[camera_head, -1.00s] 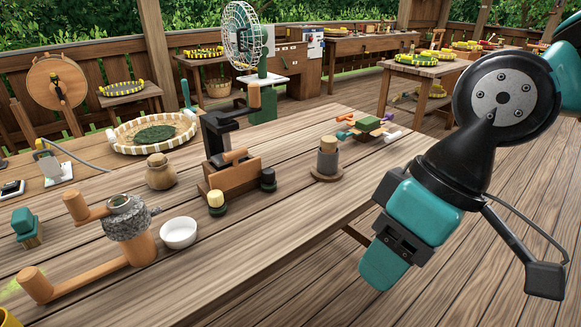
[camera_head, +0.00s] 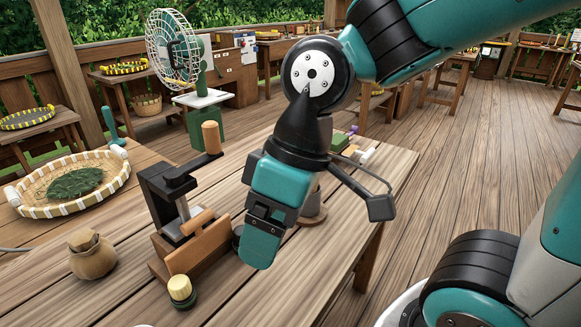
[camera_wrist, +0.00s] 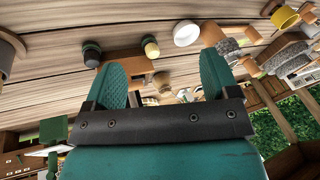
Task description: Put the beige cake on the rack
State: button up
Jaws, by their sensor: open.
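A round piece with a pale yellow-beige top and dark green base (camera_head: 181,290) stands on the table by the wooden holder; it also shows in the wrist view (camera_wrist: 150,46). I cannot tell for sure that it is the beige cake. A slotted wooden holder (camera_head: 185,265) sits before a dark lever press (camera_head: 160,205); whether it is the rack is unclear. My gripper (camera_head: 262,245) hangs above the table, right of the holder, empty. In the wrist view its fingers (camera_wrist: 160,85) are apart. It partly hides a dark round piece (camera_head: 238,237) and a grey cylinder (camera_head: 313,205).
A clay jar (camera_head: 92,254) and a striped basket (camera_head: 20,203) with a dark leafy heap stand at left. Small coloured pieces (camera_head: 350,145) lie at the table's far end. A white bowl (camera_wrist: 187,33) shows in the wrist view.

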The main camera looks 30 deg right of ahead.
jog(key=w+d+r+n+p, duration=0.1)
jog(key=w+d+r+p, duration=0.2)
jog(key=w+d, duration=0.35)
jog(key=w+d+r+n+p, duration=0.1)
jog(key=w+d+r+p, duration=0.1)
jog(key=w+d+p, duration=0.35)
jog(key=w+d+n+t+p, duration=0.1)
jog(key=w+d+n, duration=0.1)
jog(key=d, duration=0.5)
jog(key=w+d+n+t+p, duration=0.1)
jog(key=w+d, duration=0.2)
jog(key=d, duration=0.5)
jog(key=x, duration=0.4)
jog(key=p+x, duration=0.1)
jog(key=x, duration=0.3)
jog(key=p+x, duration=0.1)
jog(key=x, duration=0.2)
jog(key=shift+s+d+f, duration=0.15)
jog(key=shift+f, duration=0.35)
jog(key=shift+d+p+x, duration=0.15)
jog(key=shift+p+x, duration=0.55)
jog(key=shift+x, duration=0.7)
jog(key=shift+d+p+x, duration=0.1)
jog(key=shift+p+x, duration=0.55)
jog(key=shift+x, duration=0.8)
jog(key=c, duration=1.1)
